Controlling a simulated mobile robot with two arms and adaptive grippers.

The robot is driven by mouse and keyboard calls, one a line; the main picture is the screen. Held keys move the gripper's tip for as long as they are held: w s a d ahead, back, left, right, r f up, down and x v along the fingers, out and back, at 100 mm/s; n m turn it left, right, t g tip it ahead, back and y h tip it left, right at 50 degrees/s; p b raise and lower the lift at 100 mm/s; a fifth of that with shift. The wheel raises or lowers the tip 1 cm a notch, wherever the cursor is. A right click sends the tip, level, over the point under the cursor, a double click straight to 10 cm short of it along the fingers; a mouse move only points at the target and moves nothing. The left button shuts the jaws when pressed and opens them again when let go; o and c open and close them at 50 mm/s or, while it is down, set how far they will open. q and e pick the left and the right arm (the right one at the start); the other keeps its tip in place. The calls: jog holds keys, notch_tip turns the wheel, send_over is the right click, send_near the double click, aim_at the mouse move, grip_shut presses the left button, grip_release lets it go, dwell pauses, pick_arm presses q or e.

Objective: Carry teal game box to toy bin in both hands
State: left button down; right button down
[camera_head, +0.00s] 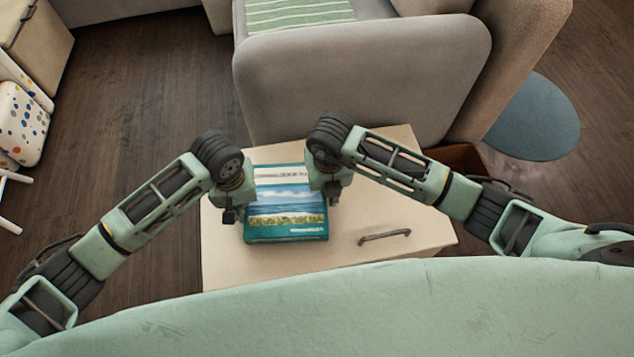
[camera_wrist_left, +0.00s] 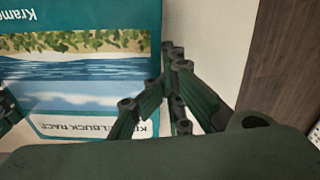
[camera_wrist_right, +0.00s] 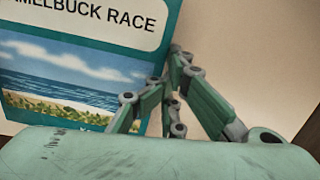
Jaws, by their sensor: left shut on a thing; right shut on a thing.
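The teal game box (camera_head: 285,208) shows a beach picture and lies face up over the cream cabinet top in the head view. I cannot tell whether it rests on the top or hangs just above it. My left gripper (camera_head: 232,212) is shut on its left side, and my right gripper (camera_head: 331,195) is shut on its right side. The box also fills much of the left wrist view (camera_wrist_left: 80,62) and the right wrist view (camera_wrist_right: 80,70), beside the fingers. No toy bin can be made out for certain.
The cream cabinet (camera_head: 385,215) has a dark handle (camera_head: 384,237) and bare surface right of the box. A grey armchair (camera_head: 365,75) stands right behind it. A brown open container (camera_head: 462,160) is partly hidden behind my right arm. A blue round mat (camera_head: 535,118) and wooden floor (camera_head: 150,95) lie beyond.

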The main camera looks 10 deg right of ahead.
pick_arm(q)
jog(key=shift+d, duration=0.25)
pick_arm(e)
jog(key=shift+s+a+f, duration=0.1)
jog(key=shift+s+a, duration=0.05)
jog(key=shift+a, duration=0.2)
